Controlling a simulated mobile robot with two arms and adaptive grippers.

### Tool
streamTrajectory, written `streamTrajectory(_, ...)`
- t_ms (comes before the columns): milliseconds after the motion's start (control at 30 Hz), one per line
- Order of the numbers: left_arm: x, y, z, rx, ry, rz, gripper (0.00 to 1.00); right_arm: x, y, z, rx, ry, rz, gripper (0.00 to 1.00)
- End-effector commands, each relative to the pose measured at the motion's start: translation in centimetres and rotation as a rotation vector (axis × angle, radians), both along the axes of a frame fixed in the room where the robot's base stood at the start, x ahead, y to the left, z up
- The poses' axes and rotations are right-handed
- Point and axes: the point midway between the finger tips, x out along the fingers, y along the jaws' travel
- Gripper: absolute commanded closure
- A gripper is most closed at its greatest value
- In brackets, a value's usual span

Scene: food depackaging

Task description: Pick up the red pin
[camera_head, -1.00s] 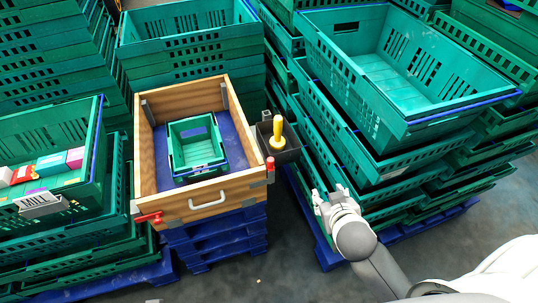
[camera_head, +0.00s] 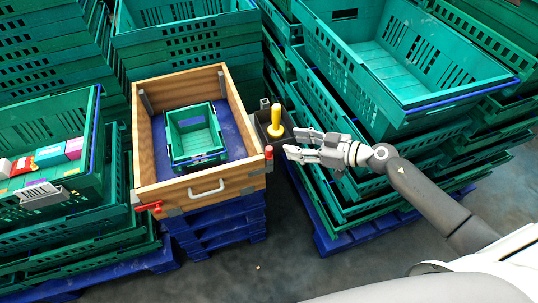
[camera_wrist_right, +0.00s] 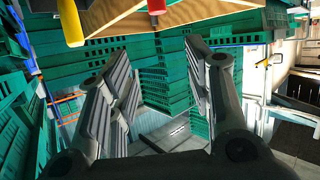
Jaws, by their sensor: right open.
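A small red pin (camera_head: 269,152) stands upright at the front right corner of the wooden box (camera_head: 216,182). It also shows at the top edge of the right wrist view (camera_wrist_right: 156,7). Another red piece (camera_head: 148,208) lies at the box's front left corner. My right gripper (camera_head: 291,143) is open and empty, just right of the upright pin, with its fingers pointing left toward it. A gap shows between fingertips and pin. My left gripper is out of view.
A yellow-handled tool (camera_head: 277,121) stands in a black holder (camera_head: 289,146) on the box's right side, close to my right fingers. A small green crate (camera_head: 196,156) sits inside the box. Tall green crate stacks (camera_head: 385,122) stand close on the right.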

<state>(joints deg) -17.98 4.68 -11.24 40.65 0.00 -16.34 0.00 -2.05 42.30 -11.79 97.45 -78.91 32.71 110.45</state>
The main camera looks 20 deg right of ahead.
Motion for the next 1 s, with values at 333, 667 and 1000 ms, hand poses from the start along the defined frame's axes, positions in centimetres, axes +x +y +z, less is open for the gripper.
streamTrajectory(333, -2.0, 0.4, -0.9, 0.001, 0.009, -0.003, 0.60, 0.4, -0.2, -2.8, -0.045, 0.116, 0.039, 0.53)
streamTrajectory(667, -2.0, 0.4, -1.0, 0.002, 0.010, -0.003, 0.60, 2.7, 2.3, -4.4, -0.047, 0.115, 0.038, 0.53)
streamTrajectory(1000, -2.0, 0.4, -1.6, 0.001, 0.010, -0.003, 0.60, 5.1, 5.0, -6.5, -0.045, 0.114, 0.039, 0.53)
